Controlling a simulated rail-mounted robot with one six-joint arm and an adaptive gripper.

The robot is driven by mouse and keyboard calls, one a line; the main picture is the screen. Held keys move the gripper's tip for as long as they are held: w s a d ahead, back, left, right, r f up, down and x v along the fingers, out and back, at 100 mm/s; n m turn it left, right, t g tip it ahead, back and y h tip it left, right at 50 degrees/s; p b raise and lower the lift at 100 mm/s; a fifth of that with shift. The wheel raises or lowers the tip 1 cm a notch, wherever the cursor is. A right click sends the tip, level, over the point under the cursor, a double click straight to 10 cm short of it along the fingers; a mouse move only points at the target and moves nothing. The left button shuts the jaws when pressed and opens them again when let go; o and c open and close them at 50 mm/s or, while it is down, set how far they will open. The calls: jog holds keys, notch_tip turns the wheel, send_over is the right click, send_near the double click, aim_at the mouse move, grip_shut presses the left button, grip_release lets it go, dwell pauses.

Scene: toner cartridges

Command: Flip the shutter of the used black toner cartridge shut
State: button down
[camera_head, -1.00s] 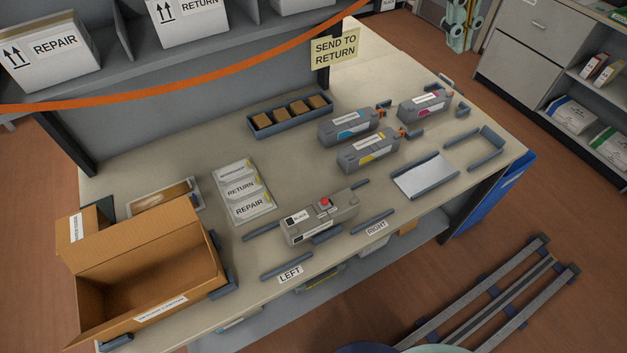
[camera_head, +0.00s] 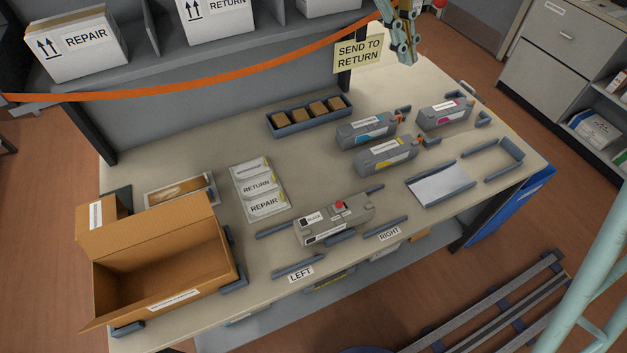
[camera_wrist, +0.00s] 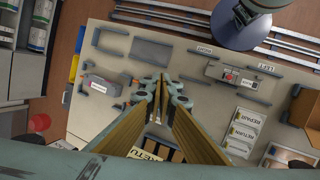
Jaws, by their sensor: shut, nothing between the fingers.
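The black toner cartridge (camera_head: 352,216) is a grey block labelled BLACK. It lies near the front edge of the table, between the LEFT and RIGHT labels. A red part (camera_head: 338,205) sits on its top; the shutter's position is too small to tell. The cartridge also shows in the wrist view (camera_wrist: 242,77), right of the fingers. My gripper (camera_head: 408,62) is at the top of the head view, well away from the cartridge, by the SEND TO RETURN sign. In the wrist view its fingers (camera_wrist: 160,86) are together and empty.
Cyan (camera_head: 365,131), yellow (camera_head: 384,157) and magenta (camera_head: 444,115) cartridges stand at the back right. An open cardboard box (camera_head: 160,255) is at the left. An orange strap (camera_head: 200,94) hangs across the shelf front. Low rails flank the black cartridge.

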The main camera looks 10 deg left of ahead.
jog(key=s+a+f+n+h+b, duration=0.1)
jog(key=s+a+f+n, duration=0.1)
jog(key=s+a+f, duration=0.2)
jog(key=s+a+f+n+h, duration=0.1)
jog(key=s+a+f+n, duration=0.2)
jog(key=a+f, duration=0.7)
jog(key=s+a+f+n+g+h+b, duration=0.1)
jog(key=s+a+f+n, duration=0.1)
jog(key=s+a+f, duration=0.5)
notch_tip(320, 180, down, 4)
jog(key=shift+s+a+f+b, duration=0.1)
jog(key=shift+s+a+b, duration=0.2)
jog(key=shift+a, duration=0.25)
jog(key=shift+d+f, duration=0.1)
jog(key=b, duration=0.1)
send_near(333, 205)
notch_tip(333, 205, down, 3)
jog(key=d, duration=0.2)
jog(key=shift+s+d+f, duration=0.1)
jog(key=shift+d+f, duration=0.2)
jog(key=shift+f, duration=0.05)
jog(key=shift+d+f+b, duration=0.15)
jog(key=shift+d+b, duration=0.15)
jog(key=shift+d, duration=0.45)
jog(key=shift+d, duration=0.1)
